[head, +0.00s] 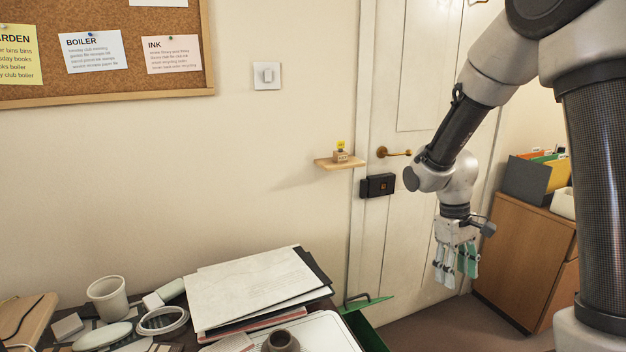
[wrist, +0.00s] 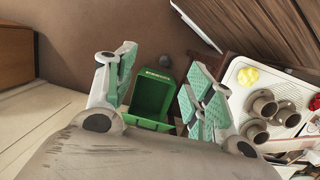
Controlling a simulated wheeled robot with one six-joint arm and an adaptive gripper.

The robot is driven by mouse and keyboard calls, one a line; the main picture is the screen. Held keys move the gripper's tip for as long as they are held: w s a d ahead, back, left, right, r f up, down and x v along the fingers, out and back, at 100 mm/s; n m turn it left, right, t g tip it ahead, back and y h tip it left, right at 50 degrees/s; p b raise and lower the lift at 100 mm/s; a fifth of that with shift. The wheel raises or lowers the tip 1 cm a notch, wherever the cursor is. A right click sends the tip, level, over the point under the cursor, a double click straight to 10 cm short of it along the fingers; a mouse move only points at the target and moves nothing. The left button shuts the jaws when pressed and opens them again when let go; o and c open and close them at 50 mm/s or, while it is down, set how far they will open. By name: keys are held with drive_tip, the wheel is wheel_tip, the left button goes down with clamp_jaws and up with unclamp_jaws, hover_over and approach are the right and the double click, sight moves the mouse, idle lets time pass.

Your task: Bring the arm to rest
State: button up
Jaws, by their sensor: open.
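My gripper (head: 456,262) hangs at the end of my arm in front of the white door (head: 405,235), right of the desk, with its fingers pointing down. In the wrist view my gripper (wrist: 160,95) shows its green-padded fingers apart, with nothing between them but the view down to a green bin (wrist: 154,96) on the floor. The gripper touches nothing that I can see. In the head view only part of the green bin (head: 366,328) shows, beside the desk.
The desk holds papers (head: 250,285), a white cup (head: 108,298), a tape ring (head: 162,320) and a white tray (head: 325,332). Several brown cups (wrist: 262,104) stand on the tray. A small shelf (head: 339,163) juts from the wall. A wooden cabinet (head: 525,250) stands at right.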

drive_tip(key=s+d+r+m+t+y, duration=0.1)
drive_tip(key=s+d+r+m+t, duration=0.2)
drive_tip(key=s+r, duration=1.4)
wheel_tip(320, 180, up, 2)
drive_tip(key=m+t, duration=0.1)
drive_tip(key=t, duration=0.2)
drive_tip(key=shift+s+d+m+y, duration=0.2)
drive_tip(key=shift+s+m+y, duration=0.1)
drive_tip(key=shift+s+y, duration=0.1)
